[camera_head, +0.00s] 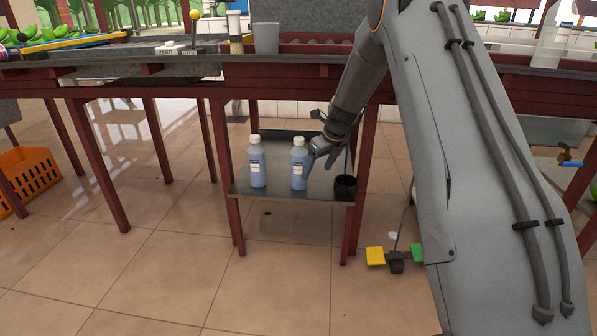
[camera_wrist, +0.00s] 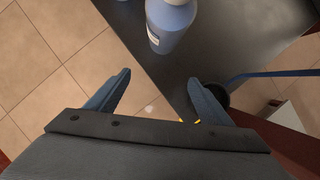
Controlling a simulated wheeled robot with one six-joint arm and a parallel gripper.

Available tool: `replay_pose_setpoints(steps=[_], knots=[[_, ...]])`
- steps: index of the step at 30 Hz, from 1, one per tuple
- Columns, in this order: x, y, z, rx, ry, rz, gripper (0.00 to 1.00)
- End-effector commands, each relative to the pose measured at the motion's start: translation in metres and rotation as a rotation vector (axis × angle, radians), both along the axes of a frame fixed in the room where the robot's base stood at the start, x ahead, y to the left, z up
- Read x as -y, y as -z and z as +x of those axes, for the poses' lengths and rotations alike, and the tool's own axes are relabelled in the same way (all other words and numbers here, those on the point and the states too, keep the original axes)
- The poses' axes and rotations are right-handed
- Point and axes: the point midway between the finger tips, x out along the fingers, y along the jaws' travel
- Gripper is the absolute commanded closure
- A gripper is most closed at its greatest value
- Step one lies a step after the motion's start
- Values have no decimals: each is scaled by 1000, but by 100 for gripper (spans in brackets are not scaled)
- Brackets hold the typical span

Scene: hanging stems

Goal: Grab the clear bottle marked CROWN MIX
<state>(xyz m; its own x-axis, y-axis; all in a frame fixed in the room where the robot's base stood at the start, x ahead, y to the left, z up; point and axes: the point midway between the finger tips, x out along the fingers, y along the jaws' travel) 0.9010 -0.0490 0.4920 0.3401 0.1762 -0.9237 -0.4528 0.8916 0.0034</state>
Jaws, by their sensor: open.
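Two bluish bottles with white caps and white labels stand upright on a low dark shelf (camera_head: 290,193): a left bottle (camera_head: 257,168) and a right bottle (camera_head: 298,170). The label print is too small to read, so I cannot tell which is marked CROWN MIX. My gripper (camera_head: 318,150) is beside the right bottle's upper part, on its right. In the wrist view my gripper (camera_wrist: 159,78) is open, with nothing between its fingers. One bottle (camera_wrist: 172,28) stands beyond the fingertips, apart from them, its top cut off by the frame.
A black cup (camera_head: 345,187) stands at the shelf's right end, close to my gripper; a blue rod (camera_wrist: 275,73) shows near it in the wrist view. Red table legs (camera_head: 220,160) frame the shelf. An orange crate (camera_head: 28,178) is at far left. Open tiled floor lies in front.

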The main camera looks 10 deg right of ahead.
Motion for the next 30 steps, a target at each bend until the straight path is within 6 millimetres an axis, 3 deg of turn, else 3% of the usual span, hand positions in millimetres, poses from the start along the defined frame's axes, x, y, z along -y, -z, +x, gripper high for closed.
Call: replay_pose_setpoints(steps=[6, 12, 20, 30], knots=[[-21, 3, 40, 2, -4, -2, 26], [-34, 2, 65, 1, -3, -1, 26], [-38, 6, 73, 0, -1, -2, 26], [-45, 47, 87, -1, -2, -1, 26]])
